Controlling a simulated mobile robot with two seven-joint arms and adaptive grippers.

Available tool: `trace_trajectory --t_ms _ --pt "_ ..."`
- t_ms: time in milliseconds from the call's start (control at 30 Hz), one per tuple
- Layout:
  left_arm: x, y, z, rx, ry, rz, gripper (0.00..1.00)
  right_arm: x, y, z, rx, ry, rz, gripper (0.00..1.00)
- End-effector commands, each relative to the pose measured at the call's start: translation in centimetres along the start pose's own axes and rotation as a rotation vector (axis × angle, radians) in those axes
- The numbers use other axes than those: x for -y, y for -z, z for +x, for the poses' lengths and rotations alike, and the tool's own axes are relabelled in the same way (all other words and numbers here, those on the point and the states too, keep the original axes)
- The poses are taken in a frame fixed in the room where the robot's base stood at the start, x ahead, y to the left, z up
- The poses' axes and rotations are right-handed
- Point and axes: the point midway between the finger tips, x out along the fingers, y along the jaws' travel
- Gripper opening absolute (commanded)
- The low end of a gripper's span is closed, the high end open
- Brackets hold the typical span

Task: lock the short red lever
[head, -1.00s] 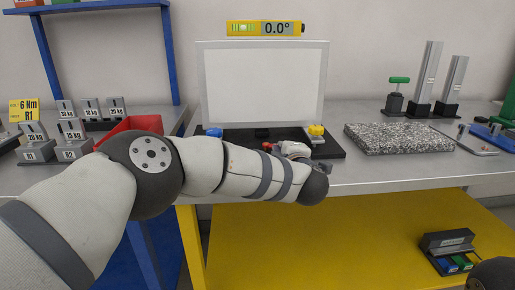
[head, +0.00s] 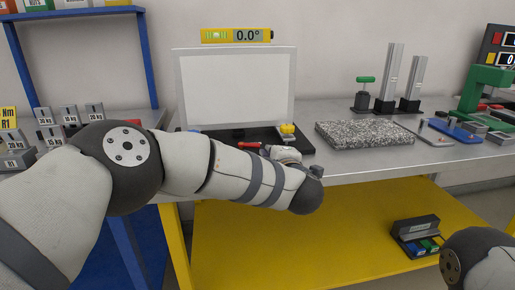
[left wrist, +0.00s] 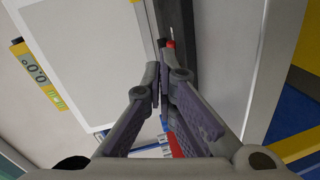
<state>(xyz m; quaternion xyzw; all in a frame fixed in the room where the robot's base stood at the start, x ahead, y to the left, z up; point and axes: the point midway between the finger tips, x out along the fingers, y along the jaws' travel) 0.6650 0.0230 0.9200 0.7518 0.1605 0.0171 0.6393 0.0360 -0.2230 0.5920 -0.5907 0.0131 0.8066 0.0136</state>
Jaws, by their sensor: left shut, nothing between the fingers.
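The short red lever (head: 248,145) lies low at the front of the black base (head: 221,134) of the white-panelled lightbox frame (head: 236,88). In the left wrist view a small red end (left wrist: 171,44) shows beside a black part, just beyond my fingertips. My left gripper (head: 270,151) is just right of the red lever in the head view, partly hidden by my own wrist. In the left wrist view its fingers (left wrist: 161,78) are shut and empty. I cannot tell whether they touch the lever. My right gripper is out of view; only part of my right arm shows.
A yellow block (head: 287,130) sits at the base's right end. A speckled granite slab (head: 364,134) lies to the right on the grey bench. Grey weights (head: 70,117) stand at the left. A yellow lower shelf (head: 310,235) is beneath, mostly clear.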

Motion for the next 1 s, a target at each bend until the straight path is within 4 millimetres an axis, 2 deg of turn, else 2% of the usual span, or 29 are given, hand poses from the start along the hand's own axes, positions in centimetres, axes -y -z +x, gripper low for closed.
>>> trace_trajectory --t_ms 100,267,633,700,767,867,900,967,1000 --pt "-0.3 -1.2 -2.2 0.002 0.0 0.002 0.0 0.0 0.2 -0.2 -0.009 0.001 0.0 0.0" --pt "-0.4 -2.0 -3.8 0.001 0.0 0.001 0.0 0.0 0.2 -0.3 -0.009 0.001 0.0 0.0" --pt "-0.3 -2.2 -4.2 0.0 0.002 0.001 0.0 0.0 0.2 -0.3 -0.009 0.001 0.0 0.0" --pt "0.4 -2.3 -4.3 0.015 0.005 0.028 0.0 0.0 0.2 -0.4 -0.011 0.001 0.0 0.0" --pt "2.6 -2.6 -4.5 0.059 0.015 0.106 0.0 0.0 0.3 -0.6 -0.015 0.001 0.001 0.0" --pt "9.4 -2.8 -5.8 0.193 0.056 0.324 0.0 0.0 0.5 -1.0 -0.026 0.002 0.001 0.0" --pt "12.8 -2.4 -6.7 0.258 0.084 0.424 0.0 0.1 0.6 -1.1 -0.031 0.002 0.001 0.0" --pt "18.1 -1.5 -8.5 0.362 0.136 0.568 0.0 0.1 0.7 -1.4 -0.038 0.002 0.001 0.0" --pt "21.6 -0.5 -10.0 0.433 0.178 0.659 0.0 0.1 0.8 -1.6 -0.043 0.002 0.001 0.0"
